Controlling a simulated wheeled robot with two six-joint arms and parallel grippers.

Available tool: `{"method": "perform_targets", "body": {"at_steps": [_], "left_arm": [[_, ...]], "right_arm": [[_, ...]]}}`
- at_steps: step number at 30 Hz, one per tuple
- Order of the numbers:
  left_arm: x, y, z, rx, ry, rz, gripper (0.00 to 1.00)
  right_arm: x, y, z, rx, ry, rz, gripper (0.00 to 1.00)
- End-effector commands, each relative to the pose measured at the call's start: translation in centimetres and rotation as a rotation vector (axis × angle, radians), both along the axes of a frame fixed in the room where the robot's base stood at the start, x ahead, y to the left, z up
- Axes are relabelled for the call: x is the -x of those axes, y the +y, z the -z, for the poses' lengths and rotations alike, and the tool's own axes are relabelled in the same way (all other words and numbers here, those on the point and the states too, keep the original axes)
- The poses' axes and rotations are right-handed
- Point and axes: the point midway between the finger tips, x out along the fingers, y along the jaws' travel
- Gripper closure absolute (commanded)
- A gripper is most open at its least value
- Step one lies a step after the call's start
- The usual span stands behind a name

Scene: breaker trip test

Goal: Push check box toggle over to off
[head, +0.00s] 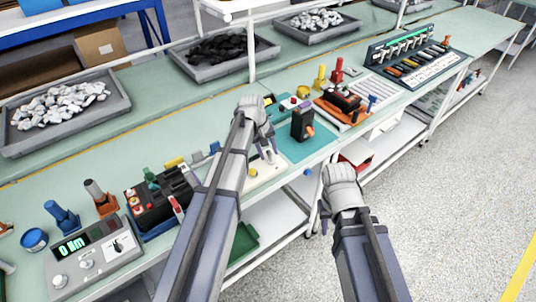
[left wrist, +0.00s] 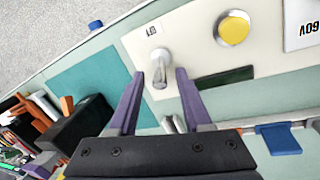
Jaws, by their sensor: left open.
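The check box (head: 262,181) is a cream panel at the bench's front edge, partly hidden by my left arm. In the left wrist view its panel (left wrist: 197,50) carries a silver toggle (left wrist: 160,66), a yellow round button (left wrist: 233,28) and a dark window. A small label by the toggle is too small to read surely. My left gripper (head: 262,143) is open over the panel; in the left wrist view its purple fingers (left wrist: 160,88) stand on either side of the toggle, with gaps. My right gripper (head: 324,216) hangs off the bench's front; its fingers are mostly hidden.
A black block with an orange knob (head: 303,123) stands on a teal mat (head: 318,146) right of the panel. A black breaker unit (head: 158,201) and a grey meter (head: 98,262) lie to the left. The floor at right is clear.

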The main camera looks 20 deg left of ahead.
Motion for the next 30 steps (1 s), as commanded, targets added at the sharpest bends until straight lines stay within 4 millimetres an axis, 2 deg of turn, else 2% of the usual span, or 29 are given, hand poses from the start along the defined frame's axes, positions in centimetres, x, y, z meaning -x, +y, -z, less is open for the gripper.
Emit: {"method": "perform_targets", "body": {"at_steps": [4, 17, 30], "left_arm": [[0.01, -0.01, -0.08, 0.0, 0.0, 0.0, 0.53], [0.01, 0.0, -0.07, 0.0, 0.0, 0.0, 1.0], [0.06, -0.03, -0.08, -0.004, -0.002, 0.0, 1.0]], "right_arm": [[0.0, 0.0, -0.08, 0.0, 0.0, 0.0, 0.66], [0.0, 0.0, -0.07, 0.0, 0.0, 0.0, 0.66], [0.0, 0.0, -0.08, 0.0, 0.0, 0.0, 0.66]]}}
